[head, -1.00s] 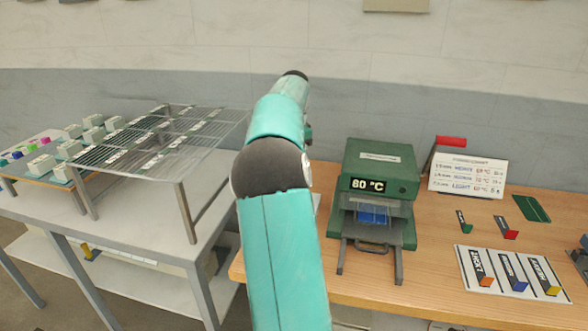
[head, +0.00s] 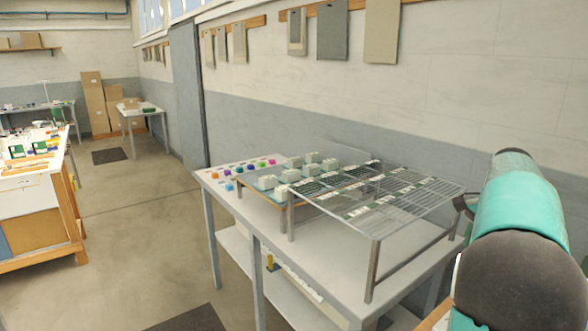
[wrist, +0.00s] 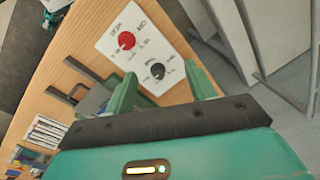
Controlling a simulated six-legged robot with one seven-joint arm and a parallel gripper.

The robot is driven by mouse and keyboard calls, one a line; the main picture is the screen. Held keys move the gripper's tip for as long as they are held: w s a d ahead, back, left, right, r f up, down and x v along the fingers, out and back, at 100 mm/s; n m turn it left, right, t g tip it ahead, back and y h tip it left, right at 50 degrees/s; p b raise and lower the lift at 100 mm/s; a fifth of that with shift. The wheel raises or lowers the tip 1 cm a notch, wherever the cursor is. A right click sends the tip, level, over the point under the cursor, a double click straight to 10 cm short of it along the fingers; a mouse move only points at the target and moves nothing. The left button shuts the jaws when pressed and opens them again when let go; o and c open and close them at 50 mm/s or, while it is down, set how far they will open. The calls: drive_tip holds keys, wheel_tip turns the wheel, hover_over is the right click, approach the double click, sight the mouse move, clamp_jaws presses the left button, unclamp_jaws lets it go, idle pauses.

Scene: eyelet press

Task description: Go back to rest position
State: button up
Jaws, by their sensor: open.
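My gripper (wrist: 162,86) shows in the wrist view with its two green fingers apart and nothing between them. Beyond the fingertips lies a white panel (wrist: 118,58) with a red knob (wrist: 126,40) and a dark knob (wrist: 158,71), on the wooden bench (wrist: 85,38). In the head view my teal arm is at the right edge, and its fingers cannot be made out clearly.
A grey table (head: 225,213) bears a raised wire rack (head: 415,203) and several pale blocks, close left of my arm in the head view. A grey bracket-like handle (wrist: 75,88) lies left of the fingers. Open floor (head: 130,240) extends left.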

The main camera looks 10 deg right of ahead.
drive_tip(key=s+a+r+n+t, duration=0.15)
drive_tip(key=a+n, duration=0.35)
drive_tip(key=a, duration=0.7)
drive_tip(key=s+a+r+n+t, duration=0.15)
drive_tip(key=a+n, duration=0.25)
drive_tip(key=a, duration=0.8)
drive_tip(key=s+a+f+n, duration=0.3)
drive_tip(key=s+a+n, duration=0.2)
drive_tip(key=a, duration=0.3)
drive_tip(key=s+a+f+n+t, duration=0.1)
drive_tip(key=s+a+f+n, duration=0.3)
drive_tip(key=s+a, duration=0.3)
drive_tip(key=shift+s+a+n, duration=0.2)
drive_tip(key=shift+a+n, duration=0.15)
drive_tip(key=shift+n, duration=0.15)
drive_tip(key=shift+f, duration=0.1)
